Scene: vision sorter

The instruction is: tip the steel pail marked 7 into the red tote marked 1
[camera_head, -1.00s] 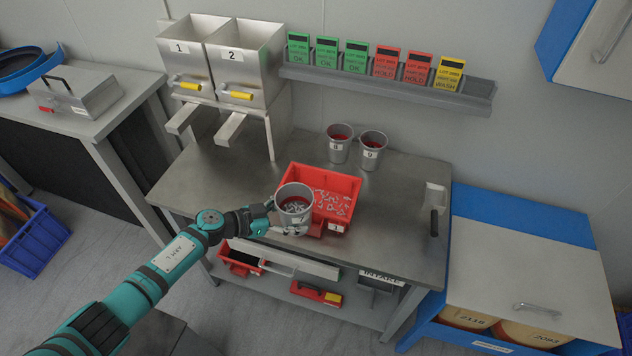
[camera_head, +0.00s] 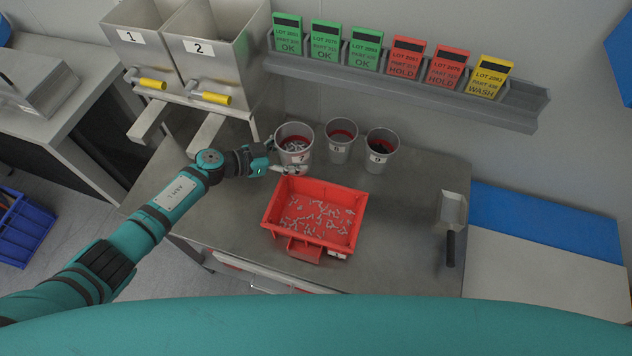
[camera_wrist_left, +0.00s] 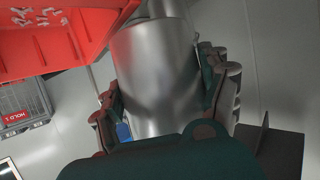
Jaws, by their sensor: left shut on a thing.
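The steel pail marked 7 (camera_head: 297,157) is behind and slightly left of the red tote, roughly upright. Grey metal parts and a red band show inside it. My left gripper (camera_head: 276,160) is shut on the pail from the left; the left wrist view shows its fingers on both sides of the steel wall (camera_wrist_left: 158,75). I cannot tell whether the pail touches the bench. The red tote marked 1 (camera_head: 277,208) sits on the bench with many small metal parts spread over its floor; part of it shows in the left wrist view (camera_wrist_left: 60,48). My right gripper is not in view.
Steel pails marked 8 (camera_head: 339,153) and 9 (camera_head: 378,162) stand right of pail 7. Hoppers 1 and 2 (camera_head: 205,70) are at the back left. A card rack (camera_head: 400,87) runs along the wall. A scoop (camera_head: 452,215) lies at the right; bench between it and the tote is clear.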

